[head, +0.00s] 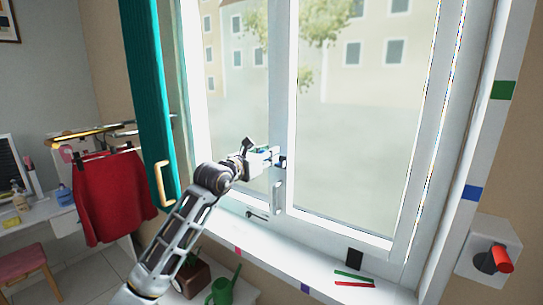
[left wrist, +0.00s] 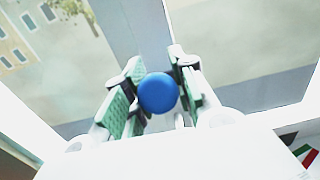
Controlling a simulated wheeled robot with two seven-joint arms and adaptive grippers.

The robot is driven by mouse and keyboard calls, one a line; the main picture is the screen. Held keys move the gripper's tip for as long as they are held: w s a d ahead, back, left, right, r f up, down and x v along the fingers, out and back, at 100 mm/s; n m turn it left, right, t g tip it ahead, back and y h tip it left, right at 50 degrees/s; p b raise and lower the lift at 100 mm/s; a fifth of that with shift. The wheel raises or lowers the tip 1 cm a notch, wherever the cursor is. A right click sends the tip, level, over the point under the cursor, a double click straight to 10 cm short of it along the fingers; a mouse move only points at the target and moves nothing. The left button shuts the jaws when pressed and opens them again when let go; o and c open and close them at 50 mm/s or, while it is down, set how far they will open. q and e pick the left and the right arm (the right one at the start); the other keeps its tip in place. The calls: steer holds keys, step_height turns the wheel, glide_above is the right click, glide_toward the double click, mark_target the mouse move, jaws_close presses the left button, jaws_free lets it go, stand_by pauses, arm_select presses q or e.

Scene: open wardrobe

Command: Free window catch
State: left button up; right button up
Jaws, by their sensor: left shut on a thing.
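The window (head: 350,110) stands shut, with a pale central frame post between its two panes. A white handle (head: 278,197) hangs down on this post. My left gripper (head: 270,156) is at the post, just above the handle. In the left wrist view a round blue knob (left wrist: 158,93) sits between the two green-padded fingers of this gripper, which is shut on it. In the head view the knob is mostly hidden by the fingers. I cannot tell how the knob joins the window. My right gripper is in neither view.
A teal shutter or curtain (head: 148,90) with a wooden handle (head: 163,183) stands left of my arm. A red garment (head: 118,195) hangs behind it. The sill holds a black block (head: 354,257) and green and red sticks (head: 354,278). A red knob (head: 497,259) is at the right.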

arm_select(q)
steer(key=shift+a+f, duration=0.1)
steer(key=shift+a, duration=0.05)
steer(key=shift+f, duration=0.1)
steer(key=shift+s+a+f+b, duration=0.2)
steer(key=shift+s+f+b, duration=0.05)
steer(key=shift+f+b, duration=0.25)
steer(key=shift+s+a+f+b, duration=0.2)
steer(key=shift+s+f+b, duration=0.05)
steer(key=shift+f+b, duration=0.25)
steer(key=shift+o, duration=0.3)
steer(key=o, duration=0.6)
steer(key=shift+w+a+f, duration=0.1)
steer(key=shift+w+a, duration=0.05)
steer(key=shift+a, duration=0.1)
steer(key=shift+o, duration=0.2)
steer(key=shift+d, duration=0.1)
steer(key=shift+d+r, duration=0.15)
steer(key=shift+r, duration=0.05)
